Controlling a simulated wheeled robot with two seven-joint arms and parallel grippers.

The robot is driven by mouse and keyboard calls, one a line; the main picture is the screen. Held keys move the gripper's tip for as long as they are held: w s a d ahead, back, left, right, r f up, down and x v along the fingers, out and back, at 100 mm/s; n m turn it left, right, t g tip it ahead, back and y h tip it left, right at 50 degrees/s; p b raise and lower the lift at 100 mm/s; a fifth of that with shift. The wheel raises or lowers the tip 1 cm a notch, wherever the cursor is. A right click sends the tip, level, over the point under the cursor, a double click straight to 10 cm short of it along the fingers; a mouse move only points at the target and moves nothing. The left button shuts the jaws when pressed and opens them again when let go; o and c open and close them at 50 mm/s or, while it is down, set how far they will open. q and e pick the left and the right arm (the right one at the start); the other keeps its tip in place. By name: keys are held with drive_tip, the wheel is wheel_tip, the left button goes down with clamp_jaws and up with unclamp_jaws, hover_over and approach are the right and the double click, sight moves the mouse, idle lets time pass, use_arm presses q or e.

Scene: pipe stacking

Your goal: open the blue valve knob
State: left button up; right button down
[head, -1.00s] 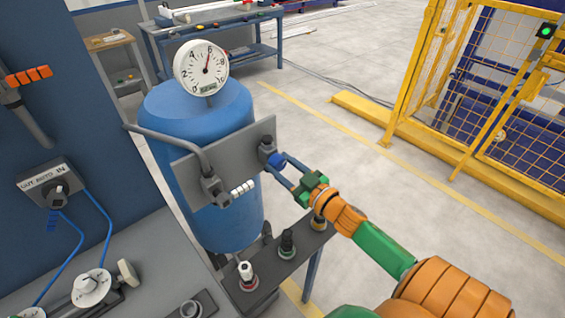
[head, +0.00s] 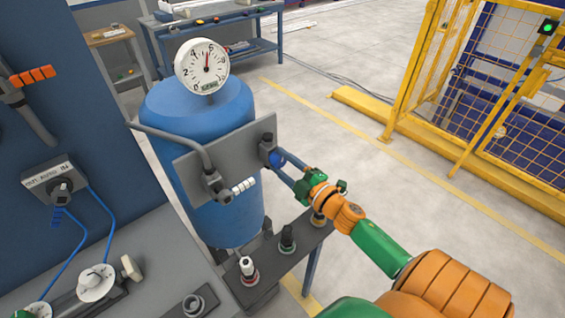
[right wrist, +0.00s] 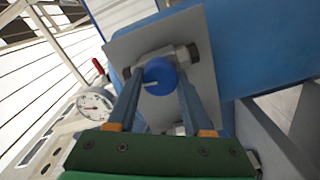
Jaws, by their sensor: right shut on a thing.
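The blue valve knob (head: 277,159) sits on a dark fitting at the right end of the grey plate (head: 225,158) on the blue tank. My right gripper (head: 279,162) reaches it from the lower right, with its fingers around the knob. In the right wrist view the round knob (right wrist: 160,76) lies between the two blue-grey fingers (right wrist: 161,82), with a pale line on its face. The gripper is shut on the knob. The fingers partly cover the knob in the head view. My left gripper is out of view.
A gauge (head: 202,67) stands on top of the blue tank (head: 200,112), its needle pointing roughly up. A grey pipe (head: 175,138) curves to the plate's left side. A dark bench (head: 305,243) with several push buttons stands below my right arm. Yellow fencing (head: 455,95) is at right.

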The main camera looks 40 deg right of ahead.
drive_tip(key=shift+n, duration=1)
drive_tip(key=shift+c, duration=1.5)
unclamp_jaws()
drive_tip(key=s+b, duration=0.1)
drive_tip(key=s, duration=0.6)
drive_tip(key=shift+d, duration=0.3)
